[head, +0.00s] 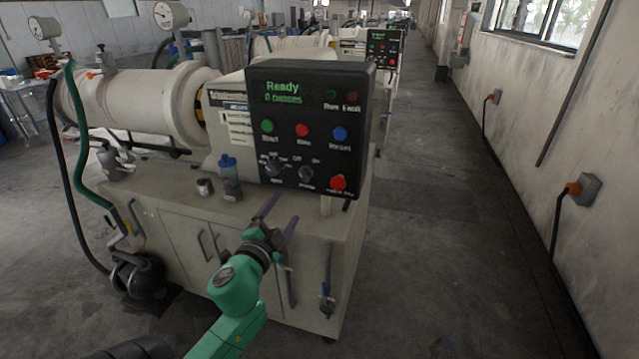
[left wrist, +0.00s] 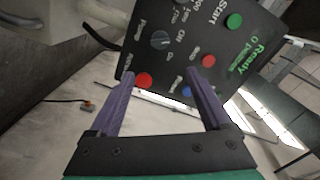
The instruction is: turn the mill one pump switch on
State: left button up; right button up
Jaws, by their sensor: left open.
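The mill one control panel (head: 285,105) is a black box with a green "Ready" display. The pump switch (head: 306,174) is a dark knob low on the panel, between the speed knob (head: 274,168) and the red emergency button (head: 338,183). Its pointer is too small to read. It also shows in the left wrist view (left wrist: 160,40). My left gripper (head: 280,214) is open and empty, below and in front of the panel. In the left wrist view its purple fingers (left wrist: 160,74) point at the panel, apart from the knob. My right gripper is not in view.
Green (head: 267,126), red (head: 302,130) and blue (head: 340,134) buttons sit above the knobs. A blue-capped bottle (head: 230,180) and a small can (head: 205,187) stand on the cabinet (head: 180,212) left of the panel. The floor aisle (head: 440,220) on the right is clear.

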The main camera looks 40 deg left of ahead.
pick_arm(q)
jog(key=p, duration=0.2)
send_near(302, 178)
jog(key=w, duration=0.1)
jog(key=x, duration=0.7)
jog(key=shift+w+a, duration=0.2)
grip_shut()
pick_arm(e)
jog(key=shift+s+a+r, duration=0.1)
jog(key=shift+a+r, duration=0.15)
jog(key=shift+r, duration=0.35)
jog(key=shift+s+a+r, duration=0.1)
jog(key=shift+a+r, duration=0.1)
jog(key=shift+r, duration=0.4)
